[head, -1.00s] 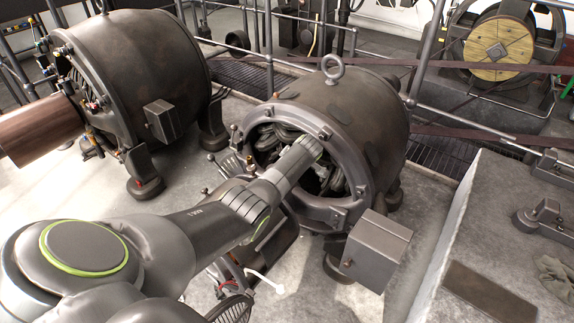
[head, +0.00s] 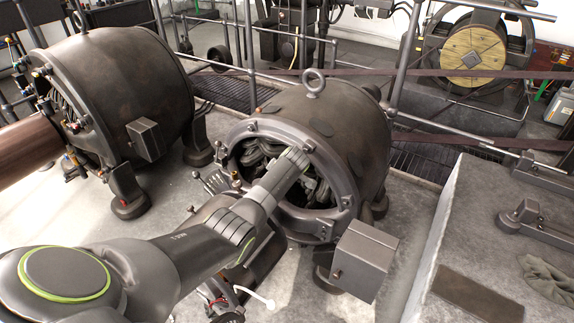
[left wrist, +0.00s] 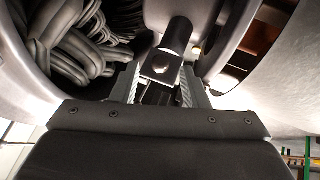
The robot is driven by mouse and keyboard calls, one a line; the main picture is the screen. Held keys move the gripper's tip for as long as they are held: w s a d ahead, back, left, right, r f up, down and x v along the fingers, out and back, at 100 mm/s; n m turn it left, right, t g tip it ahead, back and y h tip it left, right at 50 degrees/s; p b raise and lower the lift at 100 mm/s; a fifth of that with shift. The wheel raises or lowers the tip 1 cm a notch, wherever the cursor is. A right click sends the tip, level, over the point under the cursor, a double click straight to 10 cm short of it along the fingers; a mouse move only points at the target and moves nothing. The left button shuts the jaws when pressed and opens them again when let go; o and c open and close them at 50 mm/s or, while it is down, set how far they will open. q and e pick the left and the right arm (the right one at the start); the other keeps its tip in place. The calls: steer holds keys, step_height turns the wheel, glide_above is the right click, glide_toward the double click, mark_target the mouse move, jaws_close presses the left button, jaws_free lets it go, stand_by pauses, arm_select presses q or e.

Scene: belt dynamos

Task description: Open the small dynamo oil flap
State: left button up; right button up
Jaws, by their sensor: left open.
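The small dynamo (head: 345,140) is a dark drum with a lifting ring on top, in the middle of the head view. My left arm reaches to its open front end, and its hand is hidden there by the arm. In the left wrist view my left gripper (left wrist: 160,92) is open, its two ribbed fingers on either side of a dark metal block (left wrist: 160,66) with a round pin above it. I cannot tell whether they touch it, or whether it belongs to the oil flap. Dark coils (left wrist: 75,45) lie left of the fingers. My right gripper is not in view.
A grey box (head: 357,262) with a small knob sits at the dynamo's lower right. A larger dynamo (head: 120,85) stands to the left. Railings and a belt (head: 450,72) run behind. A concrete block (head: 450,225) stands at the right, with bare floor before it.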

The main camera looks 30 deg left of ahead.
arm_select(q)
steer(key=p+v, duration=0.3)
steer(key=v, duration=1.2)
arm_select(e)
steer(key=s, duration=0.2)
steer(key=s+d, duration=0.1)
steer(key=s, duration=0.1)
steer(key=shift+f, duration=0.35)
arm_select(q)
steer(key=shift+s, duration=0.1)
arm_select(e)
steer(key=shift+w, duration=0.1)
